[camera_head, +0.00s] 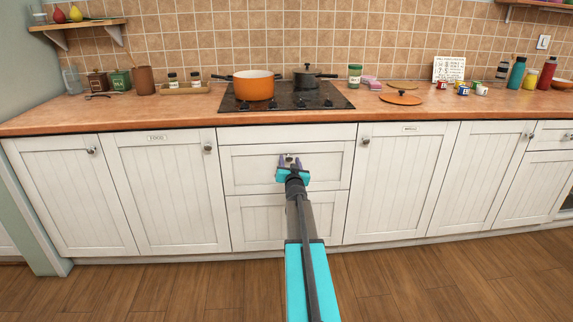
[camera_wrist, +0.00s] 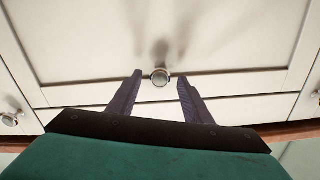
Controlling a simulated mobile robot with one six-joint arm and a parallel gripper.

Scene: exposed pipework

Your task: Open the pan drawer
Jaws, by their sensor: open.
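Two white panelled drawer fronts lie under the stove, an upper drawer (camera_head: 325,168) and a lower drawer (camera_head: 255,222). Both look shut. I can read no label that marks one as the pan drawer. My gripper (camera_head: 289,158) is in front of the upper drawer, near its top middle. In the wrist view the round metal knob (camera_wrist: 160,77) of that drawer shows between the tips of my two purple fingers (camera_wrist: 159,79). The fingers are open, one on each side of the knob, with a visible gap to each. My arm hides part of the lower drawer.
Shut white cabinets stand on both sides, with knobs such as the left one (camera_head: 208,148). Above is the wooden counter (camera_head: 170,114) with the black stove (camera_head: 290,98), an orange pot (camera_head: 254,87) and a dark pot (camera_head: 308,77). The wood floor (camera_head: 180,290) in front is clear.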

